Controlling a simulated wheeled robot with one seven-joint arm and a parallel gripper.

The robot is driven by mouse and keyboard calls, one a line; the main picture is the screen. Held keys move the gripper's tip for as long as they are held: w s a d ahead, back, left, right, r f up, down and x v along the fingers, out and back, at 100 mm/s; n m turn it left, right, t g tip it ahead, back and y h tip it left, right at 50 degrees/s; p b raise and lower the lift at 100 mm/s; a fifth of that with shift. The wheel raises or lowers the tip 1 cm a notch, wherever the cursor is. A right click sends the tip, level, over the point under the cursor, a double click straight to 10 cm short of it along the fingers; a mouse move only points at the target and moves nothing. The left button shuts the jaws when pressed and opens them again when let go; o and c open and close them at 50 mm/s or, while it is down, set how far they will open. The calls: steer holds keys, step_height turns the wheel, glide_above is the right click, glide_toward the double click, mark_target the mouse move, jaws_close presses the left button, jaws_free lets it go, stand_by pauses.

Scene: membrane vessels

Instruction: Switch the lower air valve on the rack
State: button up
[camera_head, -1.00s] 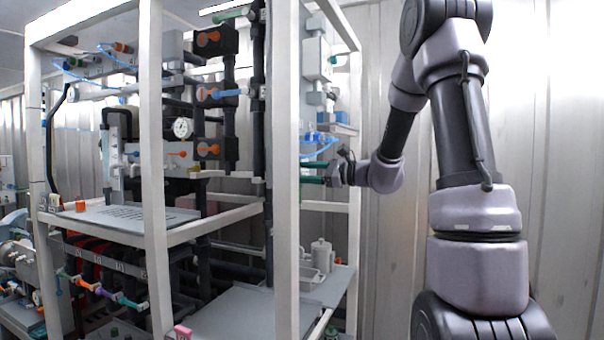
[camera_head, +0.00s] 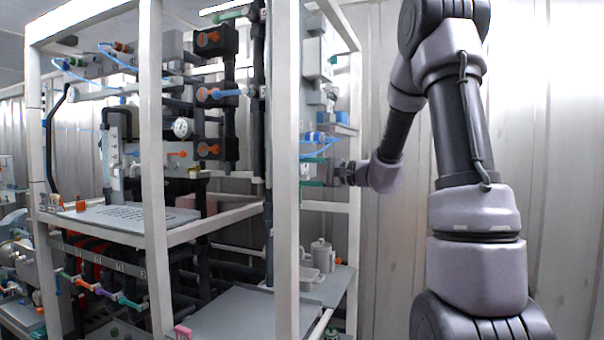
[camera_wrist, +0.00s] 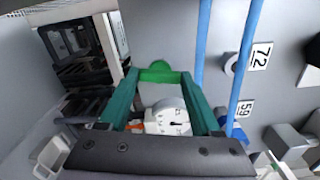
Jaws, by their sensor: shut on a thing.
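My gripper (camera_wrist: 158,76) has two long dark green fingers. In the wrist view their tips are on either side of a brighter green, rounded handle (camera_wrist: 160,72), and the fingers are shut on it. The handle's base and its exact angle are hidden. In the head view my gripper (camera_head: 318,172) reaches in from the right at the rack's right side. The white front post of the rack (camera_head: 287,230) hides the fingertips and the handle there.
Two blue tubes (camera_wrist: 203,45) run close beside the right finger. Labels 72 (camera_wrist: 260,56) and 59 (camera_wrist: 244,108) are on the grey panel. A white dial-like part (camera_wrist: 168,118) lies beyond the fingers. White containers (camera_head: 320,257) stand on a shelf below my gripper.

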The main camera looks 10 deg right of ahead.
steer(key=shift+f+n, duration=0.1)
steer(key=shift+n, duration=0.2)
steer(key=o, duration=1.4)
steer(key=shift+s+d, duration=0.1)
steer(key=v, duration=1)
steer(key=shift+s+d, duration=0.15)
steer(key=shift+d, duration=0.1)
